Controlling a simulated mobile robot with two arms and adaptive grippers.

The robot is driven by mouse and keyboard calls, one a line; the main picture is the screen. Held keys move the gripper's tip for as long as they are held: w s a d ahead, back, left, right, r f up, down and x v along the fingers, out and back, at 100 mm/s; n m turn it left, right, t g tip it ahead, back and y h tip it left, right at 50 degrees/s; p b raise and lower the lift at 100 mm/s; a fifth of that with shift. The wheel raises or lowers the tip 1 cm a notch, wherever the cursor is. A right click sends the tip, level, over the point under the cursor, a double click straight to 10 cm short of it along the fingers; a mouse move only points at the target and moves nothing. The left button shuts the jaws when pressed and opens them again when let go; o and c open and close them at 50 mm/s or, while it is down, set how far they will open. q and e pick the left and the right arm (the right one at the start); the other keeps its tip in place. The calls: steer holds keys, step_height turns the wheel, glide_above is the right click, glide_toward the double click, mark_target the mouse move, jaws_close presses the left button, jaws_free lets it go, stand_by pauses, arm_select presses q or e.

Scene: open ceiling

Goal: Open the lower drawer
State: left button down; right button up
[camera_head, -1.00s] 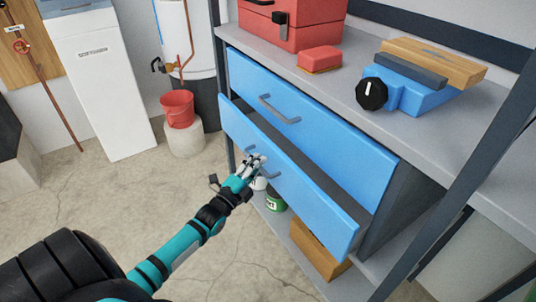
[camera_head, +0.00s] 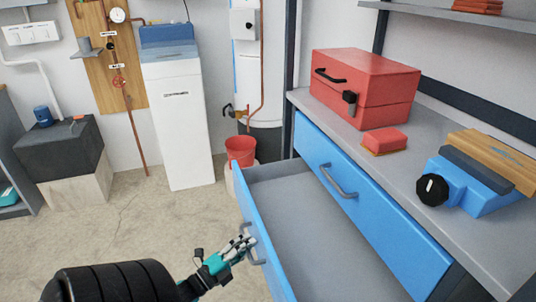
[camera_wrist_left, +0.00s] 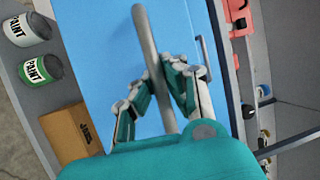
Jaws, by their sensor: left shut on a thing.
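The lower drawer (camera_head: 318,222) is blue-fronted with a grey inside; in the head view it is pulled well out of the bench and looks empty. Its grey bar handle (camera_head: 256,251) is on the blue front, and it also shows in the left wrist view (camera_wrist_left: 147,45). My left gripper (camera_head: 240,246) is at this handle, its fingers closed around the bar, as the left wrist view shows (camera_wrist_left: 160,95). The upper drawer (camera_head: 365,200) is shut, with its own grey handle (camera_head: 338,181). My right gripper is not in view.
On the bench top are a red toolbox (camera_head: 365,88), a small red box (camera_head: 385,141) and a blue vise (camera_head: 470,190). A red bucket (camera_head: 240,151) stands behind the drawer. Paint cans (camera_wrist_left: 40,70) and a cardboard box (camera_wrist_left: 70,133) sit on a lower shelf.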

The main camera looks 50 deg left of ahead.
arm_select(q)
steer(key=shift+s+a+f, duration=0.1)
steer(key=shift+s+a, duration=0.1)
steer(key=shift+s, duration=0.45)
steer(key=shift+s+a+f, duration=0.1)
steer(key=shift+s+a, duration=0.15)
steer(key=shift+s, duration=0.4)
steer(key=shift+s+a+f, duration=0.1)
steer(key=shift+s+a, duration=0.1)
steer(key=shift+s, duration=0.45)
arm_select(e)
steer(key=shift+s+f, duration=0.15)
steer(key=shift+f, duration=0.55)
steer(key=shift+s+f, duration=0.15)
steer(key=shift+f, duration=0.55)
arm_select(q)
steer(key=c, duration=1.3)
jaws_free()
steer(key=shift+w+r, duration=0.1)
steer(key=shift+r, duration=0.1)
steer(key=shift+c, duration=0.2)
steer(key=s+f, duration=0.2)
steer(key=s, duration=1)
steer(key=shift+f, duration=0.1)
